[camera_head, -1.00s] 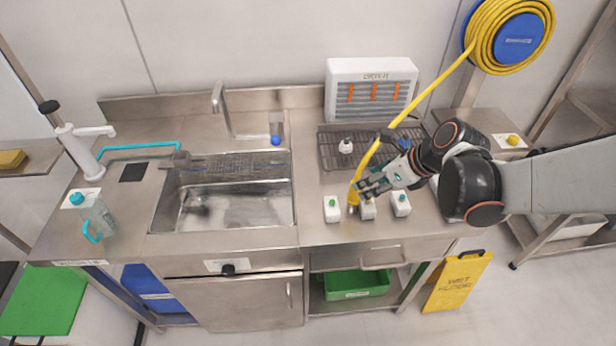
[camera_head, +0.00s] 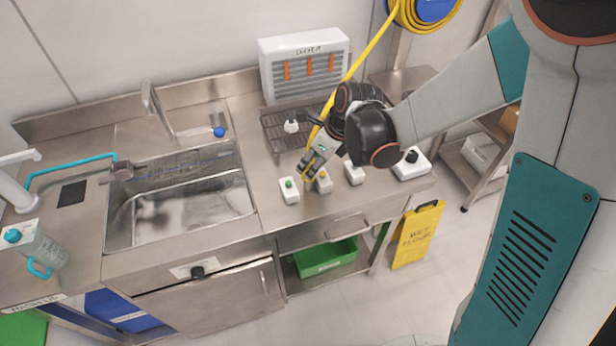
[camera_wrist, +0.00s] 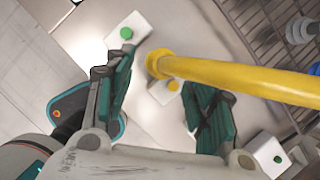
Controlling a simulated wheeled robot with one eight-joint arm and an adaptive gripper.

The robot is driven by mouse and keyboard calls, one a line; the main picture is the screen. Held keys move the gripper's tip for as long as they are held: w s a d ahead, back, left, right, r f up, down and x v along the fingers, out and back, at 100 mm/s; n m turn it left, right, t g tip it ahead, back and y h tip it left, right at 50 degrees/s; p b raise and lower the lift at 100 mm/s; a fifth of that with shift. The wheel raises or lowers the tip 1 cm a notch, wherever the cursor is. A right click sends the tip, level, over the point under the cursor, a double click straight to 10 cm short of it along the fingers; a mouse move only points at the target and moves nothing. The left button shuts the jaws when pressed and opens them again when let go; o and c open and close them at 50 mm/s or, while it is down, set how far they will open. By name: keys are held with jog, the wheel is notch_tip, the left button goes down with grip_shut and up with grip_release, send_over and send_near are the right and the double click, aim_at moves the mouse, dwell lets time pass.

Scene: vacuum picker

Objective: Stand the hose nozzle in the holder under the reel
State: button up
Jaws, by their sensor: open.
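The yellow hose (camera_head: 362,62) runs down from the yellow-and-blue reel (camera_head: 425,12), cut off at the top of the head view, to the counter. In the wrist view the hose (camera_wrist: 245,78) comes in from the right and ends in a flared yellow nozzle end (camera_wrist: 158,63) beside a white block with a yellow button. My gripper (camera_head: 312,168) is low over the counter by this block. Its fingers (camera_wrist: 163,78) are spread, with the nozzle end just beyond and between their tips. I cannot tell whether they touch it. No holder is clearly visible under the reel.
White button blocks (camera_head: 289,190) and (camera_head: 355,173) flank the spot. A dark wire rack (camera_head: 282,122) lies behind, below a white panel (camera_head: 305,62). A sink (camera_head: 180,205) is left. A yellow floor sign (camera_head: 417,235) stands right of the counter.

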aim_at(308, 169)
jog(key=b+x, duration=0.1)
jog(key=x, duration=0.4)
jog(key=shift+r, duration=0.1)
grip_shut()
jog(key=shift+r, duration=0.1)
